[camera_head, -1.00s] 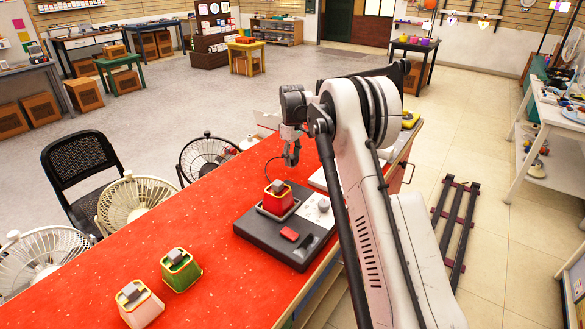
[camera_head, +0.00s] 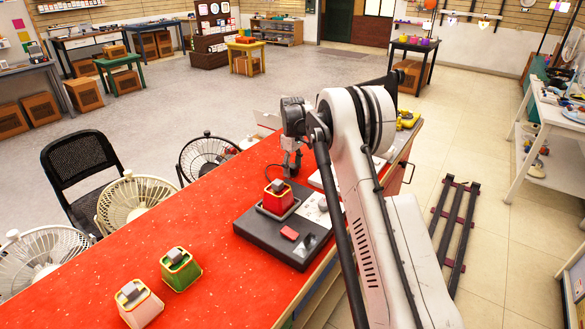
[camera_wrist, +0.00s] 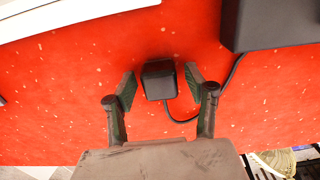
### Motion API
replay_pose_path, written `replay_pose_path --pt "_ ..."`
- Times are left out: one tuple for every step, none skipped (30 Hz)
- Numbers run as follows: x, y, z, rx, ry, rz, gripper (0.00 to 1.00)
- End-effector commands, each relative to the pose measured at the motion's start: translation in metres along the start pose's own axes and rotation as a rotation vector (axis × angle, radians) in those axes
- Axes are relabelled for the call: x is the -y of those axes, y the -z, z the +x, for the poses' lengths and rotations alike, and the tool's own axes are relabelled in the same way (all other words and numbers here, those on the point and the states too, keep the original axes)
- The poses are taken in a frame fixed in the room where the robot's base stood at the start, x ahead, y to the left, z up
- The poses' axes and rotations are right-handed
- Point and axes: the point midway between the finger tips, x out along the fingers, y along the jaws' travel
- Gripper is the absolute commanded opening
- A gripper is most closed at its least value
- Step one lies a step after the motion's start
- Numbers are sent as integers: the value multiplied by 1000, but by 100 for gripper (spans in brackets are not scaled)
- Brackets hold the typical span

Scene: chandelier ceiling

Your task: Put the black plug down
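The black plug (camera_wrist: 158,80) shows in the wrist view as a dark block over the red tabletop. Its black cable curves from its lower right side toward a dark box (camera_wrist: 268,22). My gripper (camera_wrist: 160,83) has one finger on each side of the plug, with a narrow red gap at both sides. It is open and not clamping the plug. In the head view my gripper (camera_head: 291,168) is low over the red table, behind the dark grey box (camera_head: 275,240).
A green container (camera_head: 180,269) and a pinkish-white one (camera_head: 139,304) stand on the red table (camera_head: 215,225) nearer the camera. Fans and a black chair (camera_head: 80,170) stand along its left side.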

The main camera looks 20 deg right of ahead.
Motion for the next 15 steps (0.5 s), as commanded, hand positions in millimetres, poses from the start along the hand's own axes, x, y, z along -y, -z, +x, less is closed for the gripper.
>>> replay_pose_path --pt "0 0 0 0 0 0 51" --pt "0 0 0 0 0 0 51" --pt "0 0 0 0 0 0 51" --pt "0 0 0 0 0 0 51" --pt "0 0 0 0 0 0 51" --pt "0 0 0 0 0 0 51" --pt "0 0 -1 0 0 0 51" --pt "0 0 -1 0 0 0 51" --pt "0 0 -3 0 0 0 51" --pt "0 0 -5 0 0 0 51" --pt "0 0 -7 0 0 0 51" --pt "0 0 -11 0 0 0 51" --pt "0 0 -15 0 0 0 51" --pt "0 0 -20 0 0 0 51" --pt "0 0 -27 0 0 0 51"
